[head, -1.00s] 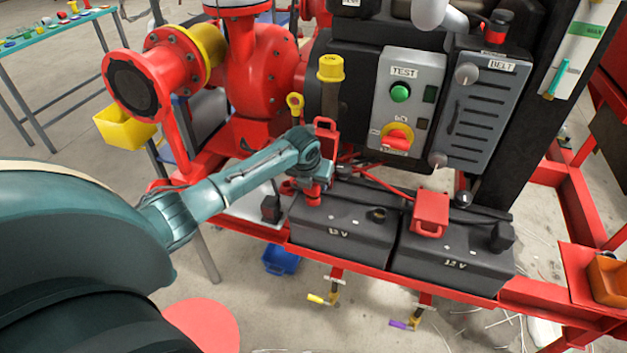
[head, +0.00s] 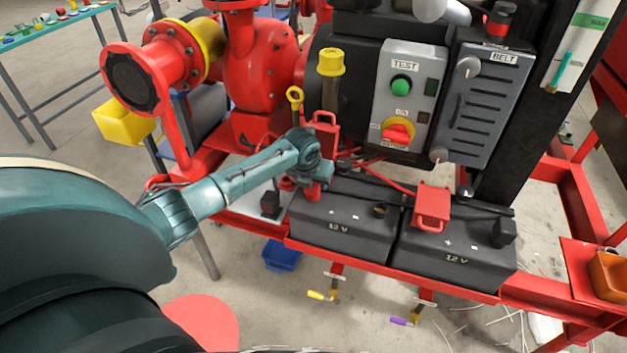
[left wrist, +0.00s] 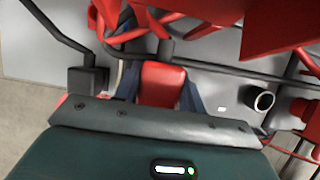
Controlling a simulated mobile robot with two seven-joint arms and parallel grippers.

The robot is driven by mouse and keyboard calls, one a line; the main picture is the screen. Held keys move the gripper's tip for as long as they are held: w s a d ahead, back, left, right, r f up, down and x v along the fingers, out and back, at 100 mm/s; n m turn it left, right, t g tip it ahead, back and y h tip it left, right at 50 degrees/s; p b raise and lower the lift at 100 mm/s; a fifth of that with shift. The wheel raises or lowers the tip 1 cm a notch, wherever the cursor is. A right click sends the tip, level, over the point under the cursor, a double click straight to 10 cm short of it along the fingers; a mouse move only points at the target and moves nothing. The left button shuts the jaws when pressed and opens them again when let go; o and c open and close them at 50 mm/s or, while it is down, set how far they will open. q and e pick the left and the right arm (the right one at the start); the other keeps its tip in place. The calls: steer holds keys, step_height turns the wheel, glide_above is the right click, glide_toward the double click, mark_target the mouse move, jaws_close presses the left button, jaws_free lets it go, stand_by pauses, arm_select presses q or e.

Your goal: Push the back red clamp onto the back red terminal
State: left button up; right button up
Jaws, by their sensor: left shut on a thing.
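My left gripper (head: 312,182) is shut on a red clamp (head: 313,194) at the left end of the left black battery (head: 345,232). In the left wrist view the red clamp (left wrist: 162,84) sits between the two dark fingers. The clamp is low over the battery top; the terminal under it is hidden, so I cannot tell how far down it sits. A dark round post (head: 380,210) stands bare on the same battery, to the right. My right gripper is not in view.
A red hinged cover (head: 325,130) stands up just behind my gripper. Another red cover (head: 432,207) lies on the right battery (head: 455,247). A black clamp (head: 270,205) is left of the gripper. The control panel (head: 408,95) rises behind the batteries.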

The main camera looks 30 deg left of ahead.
arm_select(q)
steer(key=o, duration=1.2)
steer(key=shift+o, duration=0.2)
steer(key=v, duration=1.3)
steer(key=shift+p, duration=0.3)
